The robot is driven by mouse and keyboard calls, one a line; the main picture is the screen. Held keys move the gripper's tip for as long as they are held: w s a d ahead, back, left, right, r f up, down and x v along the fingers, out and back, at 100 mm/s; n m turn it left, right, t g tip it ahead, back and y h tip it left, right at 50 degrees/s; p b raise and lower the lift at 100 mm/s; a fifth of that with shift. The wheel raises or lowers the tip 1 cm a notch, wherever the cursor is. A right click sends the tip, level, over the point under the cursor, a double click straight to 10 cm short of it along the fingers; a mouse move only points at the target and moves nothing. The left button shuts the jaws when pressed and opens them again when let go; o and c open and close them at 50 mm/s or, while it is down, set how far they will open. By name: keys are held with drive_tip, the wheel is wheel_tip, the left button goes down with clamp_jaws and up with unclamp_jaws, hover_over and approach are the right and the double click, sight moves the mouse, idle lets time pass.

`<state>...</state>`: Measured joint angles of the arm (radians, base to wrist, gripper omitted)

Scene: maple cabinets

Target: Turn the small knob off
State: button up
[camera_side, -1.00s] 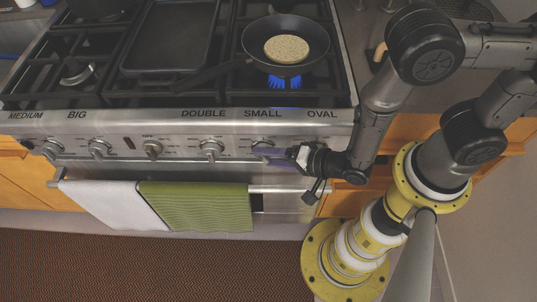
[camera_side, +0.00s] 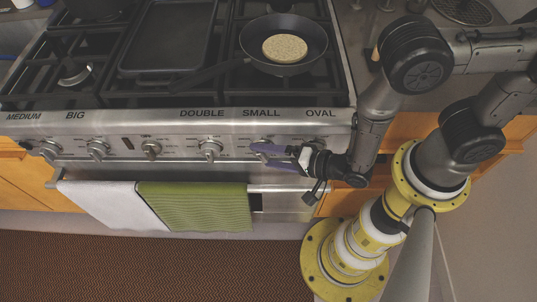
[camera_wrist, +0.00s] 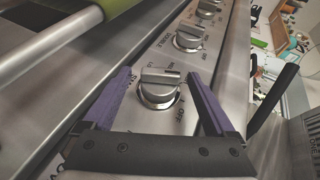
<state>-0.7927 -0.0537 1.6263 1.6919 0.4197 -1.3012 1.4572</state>
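The small knob (camera_wrist: 160,90) is a round metal knob with a raised bar, and it fills the middle of the wrist view. Its bar lies roughly across that picture, and "OFF" lettering shows on the panel beside it. My gripper (camera_wrist: 159,78) is open, with one purple finger on each side of the knob and gaps between. In the side view my gripper (camera_side: 254,154) is at the front panel below the "SMALL" label, and its fingers largely hide the knob. No flame shows under the pan (camera_side: 302,63), which stands on the burner behind that label.
Other knobs (camera_side: 210,150) line the panel to the left. An oven handle (camera_side: 275,188) runs below the knobs, carrying a white towel (camera_side: 105,203) and a green towel (camera_side: 195,204). A dark griddle (camera_side: 170,38) lies on the stove's left-middle part.

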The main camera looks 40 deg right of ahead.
drive_tip(key=v, duration=0.7)
drive_tip(key=shift+s, duration=0.25)
drive_tip(key=shift+d+r, duration=0.1)
drive_tip(key=shift+c, duration=0.2)
